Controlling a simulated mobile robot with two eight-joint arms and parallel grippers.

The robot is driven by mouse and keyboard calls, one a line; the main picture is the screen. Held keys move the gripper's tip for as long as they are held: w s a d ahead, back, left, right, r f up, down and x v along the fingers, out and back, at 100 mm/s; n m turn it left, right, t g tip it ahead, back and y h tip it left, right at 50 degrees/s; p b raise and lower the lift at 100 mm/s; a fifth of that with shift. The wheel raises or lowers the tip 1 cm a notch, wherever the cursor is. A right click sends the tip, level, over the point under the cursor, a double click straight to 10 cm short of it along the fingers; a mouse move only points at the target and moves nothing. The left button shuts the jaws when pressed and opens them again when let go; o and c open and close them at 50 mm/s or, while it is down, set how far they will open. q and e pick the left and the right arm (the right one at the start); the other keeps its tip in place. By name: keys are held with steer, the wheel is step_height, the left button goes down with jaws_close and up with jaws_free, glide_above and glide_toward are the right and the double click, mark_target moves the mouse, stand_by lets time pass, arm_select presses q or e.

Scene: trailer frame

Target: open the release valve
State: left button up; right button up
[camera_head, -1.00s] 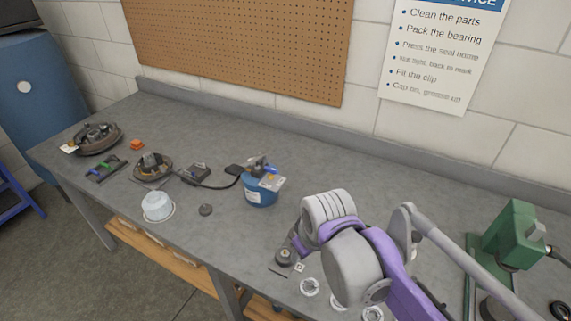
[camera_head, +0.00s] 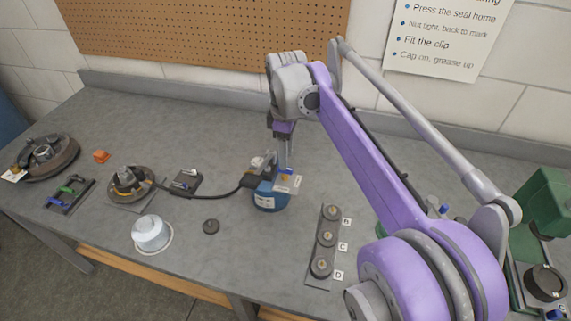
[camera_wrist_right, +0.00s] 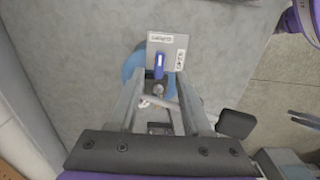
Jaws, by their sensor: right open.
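A blue canister (camera_head: 266,199) stands on the bench, with a metal fitting and a small labelled plate (camera_head: 290,184) on its top. A small blue lever (camera_wrist_right: 159,66) shows over the plate in the wrist view; I take it to be the release valve. Its plate (camera_wrist_right: 168,42) has two labels, too small to read. My right gripper (camera_head: 287,166) is above the canister top, pointing down. In the wrist view its open fingers (camera_wrist_right: 160,84) stand either side of the fitting, with the lever near their tips. I cannot tell whether they touch it. My left gripper is out of view.
A black hose runs from the canister to a hub (camera_head: 130,184). A green press (camera_head: 545,203) stands at right.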

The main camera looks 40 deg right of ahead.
steer(key=shift+w+a+f, duration=0.1)
steer(key=shift+f, duration=1.85)
jaws_close()
